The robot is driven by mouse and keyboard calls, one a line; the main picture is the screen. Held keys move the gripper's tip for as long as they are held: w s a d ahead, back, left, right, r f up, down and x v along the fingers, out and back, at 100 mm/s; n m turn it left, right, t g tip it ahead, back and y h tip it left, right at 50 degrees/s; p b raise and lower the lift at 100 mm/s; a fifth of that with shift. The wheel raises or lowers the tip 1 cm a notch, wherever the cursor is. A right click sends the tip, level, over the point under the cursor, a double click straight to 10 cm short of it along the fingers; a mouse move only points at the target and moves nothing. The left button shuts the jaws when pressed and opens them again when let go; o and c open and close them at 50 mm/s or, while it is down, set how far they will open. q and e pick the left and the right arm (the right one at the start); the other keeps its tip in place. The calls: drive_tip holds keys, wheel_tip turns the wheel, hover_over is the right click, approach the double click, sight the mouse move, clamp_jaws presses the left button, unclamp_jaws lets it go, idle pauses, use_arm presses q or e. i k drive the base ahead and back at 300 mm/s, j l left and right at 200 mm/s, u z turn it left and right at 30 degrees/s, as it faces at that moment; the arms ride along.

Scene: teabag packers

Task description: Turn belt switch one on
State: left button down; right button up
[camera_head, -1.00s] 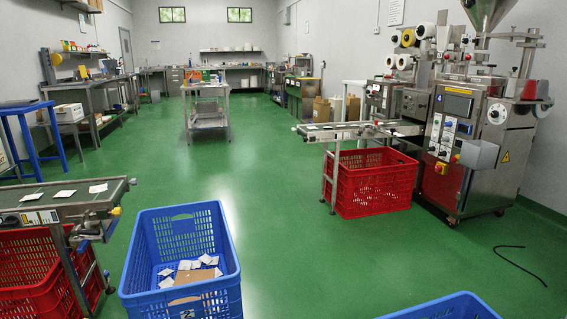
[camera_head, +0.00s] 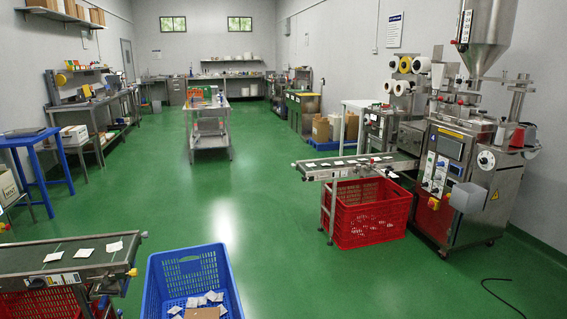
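Neither of my grippers is in view. A teabag packing machine (camera_head: 462,165) with a steel hopper and a panel of knobs and buttons (camera_head: 436,173) stands at the right. A short conveyor belt (camera_head: 359,165) with several white teabags runs left from it. A second conveyor belt (camera_head: 70,256) with white teabags lies at the lower left, cut off by the frame edge. A small labelled box (camera_head: 53,281) is on its side. I cannot tell which control is belt switch one, nor its position.
A red crate (camera_head: 367,218) stands under the right conveyor, and another red crate (camera_head: 40,304) under the left one. A blue crate (camera_head: 187,266) holding teabags stands at the bottom. A black cable (camera_head: 503,294) lies at right. The green floor (camera_head: 270,200) between is clear.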

sight(37, 284)
drive_tip(key=u, duration=1.7)
drive_tip(key=i+j+z, duration=0.1)
drive_tip(key=i+j, duration=0.15)
drive_tip(key=j, duration=0.2)
drive_tip(key=i+j, duration=0.3)
drive_tip(key=j+z, duration=0.05)
drive_tip(key=j, duration=0.05)
